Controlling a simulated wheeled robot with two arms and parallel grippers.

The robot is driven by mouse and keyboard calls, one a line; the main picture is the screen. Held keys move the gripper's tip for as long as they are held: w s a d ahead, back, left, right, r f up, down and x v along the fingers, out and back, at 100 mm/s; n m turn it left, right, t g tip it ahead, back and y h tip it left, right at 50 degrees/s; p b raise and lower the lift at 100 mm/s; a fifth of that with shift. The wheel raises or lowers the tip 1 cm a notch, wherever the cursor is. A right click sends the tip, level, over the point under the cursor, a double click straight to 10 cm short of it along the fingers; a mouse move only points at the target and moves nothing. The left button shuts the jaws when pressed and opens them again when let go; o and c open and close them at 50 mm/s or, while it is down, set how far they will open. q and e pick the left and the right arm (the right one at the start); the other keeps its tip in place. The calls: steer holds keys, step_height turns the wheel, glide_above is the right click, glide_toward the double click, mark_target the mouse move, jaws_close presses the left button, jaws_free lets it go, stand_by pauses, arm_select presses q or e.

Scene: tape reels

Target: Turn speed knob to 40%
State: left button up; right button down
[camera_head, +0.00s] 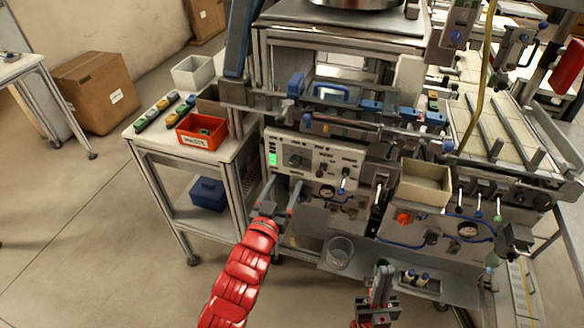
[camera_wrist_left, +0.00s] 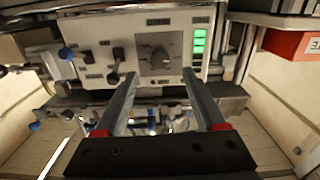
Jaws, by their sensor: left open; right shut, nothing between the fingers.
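The light control panel (camera_head: 318,160) is on the front of the machine, with a lit green display (camera_head: 273,159) at its left end. The dark speed knob (camera_head: 296,160) is beside the display. In the left wrist view, the knob (camera_wrist_left: 160,60) is on a square dial plate, with the green display (camera_wrist_left: 199,45) to its right. My left gripper (camera_head: 283,190) is open and empty in front of and just below the panel. In the left wrist view its fingertips (camera_wrist_left: 160,76) straddle the knob's line, apparently short of it. My right gripper (camera_head: 382,277) is shut and empty at the lower right.
Small levers and switches (camera_wrist_left: 115,70) sit beside the knob on the panel. A red bin (camera_head: 202,132) stands on a side table to the left. A beige open box (camera_head: 425,183) and a red knob (camera_head: 404,218) are to the right.

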mark_target(294, 165)
arm_select(q)
steer(key=p+x, duration=0.1)
steer(key=x, duration=0.5)
steer(key=shift+w+d, duration=0.1)
steer(key=shift+w, duration=0.25)
jaws_close()
